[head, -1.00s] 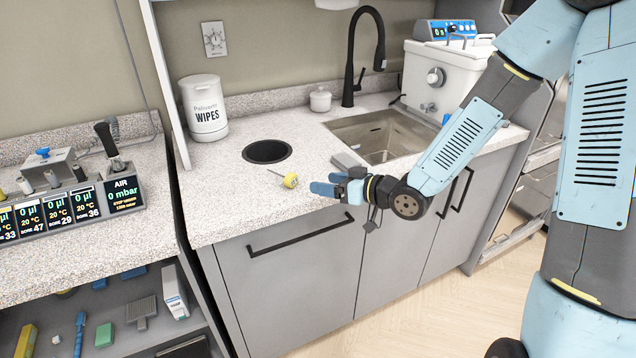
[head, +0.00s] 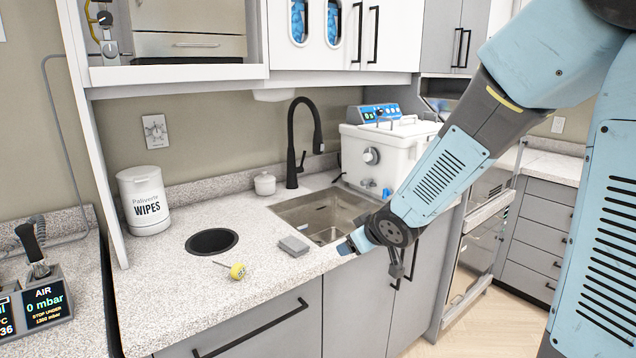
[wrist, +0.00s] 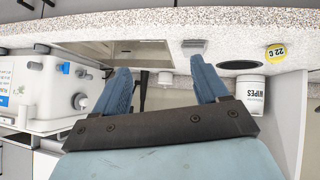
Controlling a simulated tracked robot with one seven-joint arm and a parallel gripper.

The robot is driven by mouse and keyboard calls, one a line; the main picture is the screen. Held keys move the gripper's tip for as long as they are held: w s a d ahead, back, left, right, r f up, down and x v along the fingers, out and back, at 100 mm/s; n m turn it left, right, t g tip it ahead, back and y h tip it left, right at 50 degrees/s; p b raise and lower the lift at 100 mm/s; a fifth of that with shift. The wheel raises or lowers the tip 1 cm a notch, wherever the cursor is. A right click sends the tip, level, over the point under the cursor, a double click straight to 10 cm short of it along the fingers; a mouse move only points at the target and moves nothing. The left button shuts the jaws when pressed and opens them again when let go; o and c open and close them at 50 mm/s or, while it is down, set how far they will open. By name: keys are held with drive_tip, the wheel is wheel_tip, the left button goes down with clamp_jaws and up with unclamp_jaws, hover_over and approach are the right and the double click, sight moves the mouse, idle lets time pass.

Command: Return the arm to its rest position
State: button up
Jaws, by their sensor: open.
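My arm reaches in from the right in the head view. My gripper (head: 346,246) is at the front edge of the counter, near the sink. In the wrist view my gripper (wrist: 161,82) shows two blue fingers spread apart with nothing between them. The wrist picture is upside down, with the counter edge across its top.
The counter (head: 180,285) holds a yellow-tagged probe (head: 237,271), a grey block (head: 294,245), a wipes canister (head: 145,200) and a round hole (head: 212,241). The sink (head: 325,215) with black faucet (head: 293,150) and a white bath unit (head: 375,155) stand behind. Open floor lies at lower right.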

drive_tip(key=s+d+r+m+h, duration=0.4)
drive_tip(key=s+d+r+h, duration=0.1)
drive_tip(key=s+d+r, duration=0.5)
drive_tip(key=s+d+r+m+g, duration=0.1)
drive_tip(key=s+d+r+m, duration=0.1)
drive_tip(key=s, duration=0.5)
drive_tip(key=s+d+r+m+g+y, duration=0.1)
drive_tip(key=s+d+r+g, duration=0.1)
drive_tip(key=s, duration=0.4)
drive_tip(key=shift+s+m, duration=0.4)
